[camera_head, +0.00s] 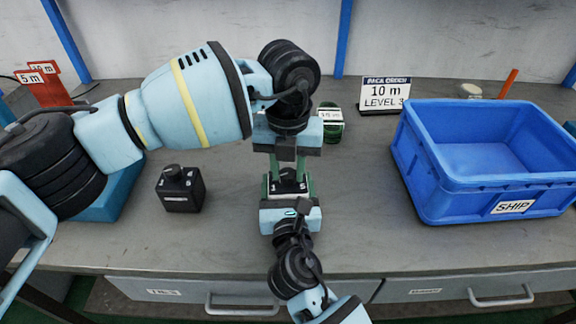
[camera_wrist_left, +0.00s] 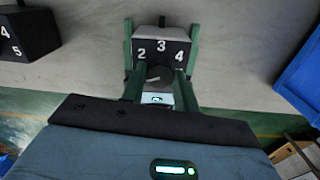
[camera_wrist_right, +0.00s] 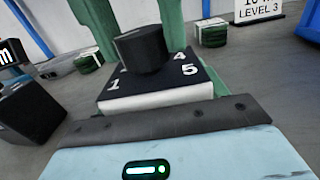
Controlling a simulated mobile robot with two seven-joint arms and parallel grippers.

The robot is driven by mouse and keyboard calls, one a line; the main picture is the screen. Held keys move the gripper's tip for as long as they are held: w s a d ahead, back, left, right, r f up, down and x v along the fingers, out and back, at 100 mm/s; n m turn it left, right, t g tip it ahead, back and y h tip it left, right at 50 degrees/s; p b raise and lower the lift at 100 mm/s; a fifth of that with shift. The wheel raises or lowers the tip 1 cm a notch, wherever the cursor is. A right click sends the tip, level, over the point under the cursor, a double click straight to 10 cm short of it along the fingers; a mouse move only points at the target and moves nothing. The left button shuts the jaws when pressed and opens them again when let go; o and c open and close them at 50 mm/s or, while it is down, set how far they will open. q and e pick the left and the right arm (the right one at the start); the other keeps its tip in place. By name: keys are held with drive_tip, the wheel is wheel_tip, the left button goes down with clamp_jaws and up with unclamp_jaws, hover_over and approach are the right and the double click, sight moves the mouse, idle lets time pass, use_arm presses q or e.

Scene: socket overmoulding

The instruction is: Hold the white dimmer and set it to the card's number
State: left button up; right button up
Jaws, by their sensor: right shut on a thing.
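The white dimmer (camera_wrist_right: 160,95) has white sides, a dark numbered top and a black knob (camera_wrist_right: 141,50). It stands upright on the bench below my left gripper. My right gripper (camera_head: 288,192) is shut on its body, with a green finger along each side. My left gripper (camera_head: 288,168) points down from above and is open, its fingers on either side of the knob. In the left wrist view the numbers 2, 3 and 4 show on the dimmer's top (camera_wrist_left: 160,45). The card (camera_head: 385,94) reads "10 m LEVEL 3".
A black dimmer (camera_head: 181,190) stands to the left. A green coil labelled 15 m (camera_head: 331,125) lies behind. A blue SHIP crate (camera_head: 440,190) stands at the right. Red 5 m and 10 m signs (camera_head: 48,88) are at the back left. Bench is clear between the dimmers.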

use_arm(q)
drive_tip(key=shift+c, duration=0.7)
drive_tip(key=shift+m, duration=0.3)
drive_tip(key=m, duration=0.5)
drive_tip(key=shift+m, duration=0.3)
drive_tip(key=m, duration=1.1)
drive_tip(key=shift+m, duration=2.2)
use_arm(e)
drive_tip(key=shift+f, duration=0.1)
